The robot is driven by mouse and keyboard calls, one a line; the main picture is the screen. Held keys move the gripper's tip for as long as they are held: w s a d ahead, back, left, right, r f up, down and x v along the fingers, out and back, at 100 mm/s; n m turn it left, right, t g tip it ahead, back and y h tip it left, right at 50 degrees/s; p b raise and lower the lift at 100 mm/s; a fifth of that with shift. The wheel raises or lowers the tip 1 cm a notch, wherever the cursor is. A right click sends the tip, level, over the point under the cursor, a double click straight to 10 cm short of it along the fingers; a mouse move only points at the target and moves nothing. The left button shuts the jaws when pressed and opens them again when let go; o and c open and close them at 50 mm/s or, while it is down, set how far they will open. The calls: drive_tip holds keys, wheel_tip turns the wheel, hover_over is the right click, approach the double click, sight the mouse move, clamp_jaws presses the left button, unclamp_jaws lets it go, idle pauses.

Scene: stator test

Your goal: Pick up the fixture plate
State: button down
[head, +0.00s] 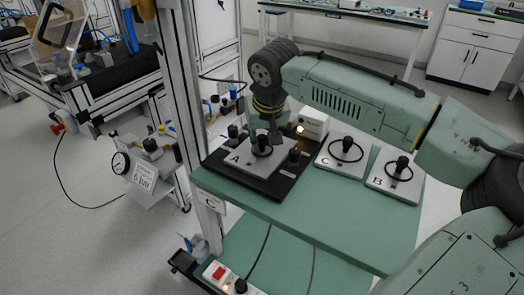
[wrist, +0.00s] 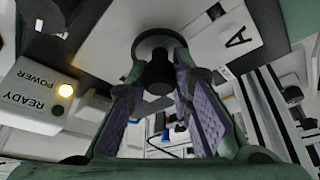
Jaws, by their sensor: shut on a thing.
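Grey plate A (head: 243,166), with a black upright knob and ring, is at the black base (head: 222,178) on the green table. It also shows in the wrist view (wrist: 215,22). My gripper (head: 268,138) comes down from above at its knob. In the wrist view my gripper (wrist: 158,90) has its purple-padded fingers on either side of the black knob (wrist: 158,70), shut on it. Whether the plate rests on the base or is slightly raised, I cannot tell. Similar plates C (head: 328,160) and B (head: 381,184) lie to the right.
A white box marked READY and POWER (wrist: 35,95), its lamp lit, stands close beside the base, also in the head view (head: 313,119). A metal frame post (head: 183,85) rises at the table's left. The table's front (head: 320,222) is clear.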

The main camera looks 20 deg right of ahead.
sight(261, 137)
drive_tip(key=shift+r, duration=0.1)
idle(0.6)
drive_tip(key=shift+w+r, duration=0.1)
drive_tip(key=shift+r, duration=0.75)
drive_tip(key=shift+s+a+r+b, duration=0.15)
drive_tip(key=shift+r+b, duration=0.1)
drive_tip(key=shift+r, duration=0.15)
drive_tip(key=shift+s+a+r+b, duration=0.1)
drive_tip(key=shift+r+b, duration=0.1)
drive_tip(key=shift+r, duration=0.2)
drive_tip(key=s+a+r+b, duration=0.1)
drive_tip(key=s+a+b, duration=0.1)
drive_tip(key=s+a, duration=0.8)
drive_tip(key=shift+s+a+r, duration=0.4)
drive_tip(key=shift+a, duration=0.1)
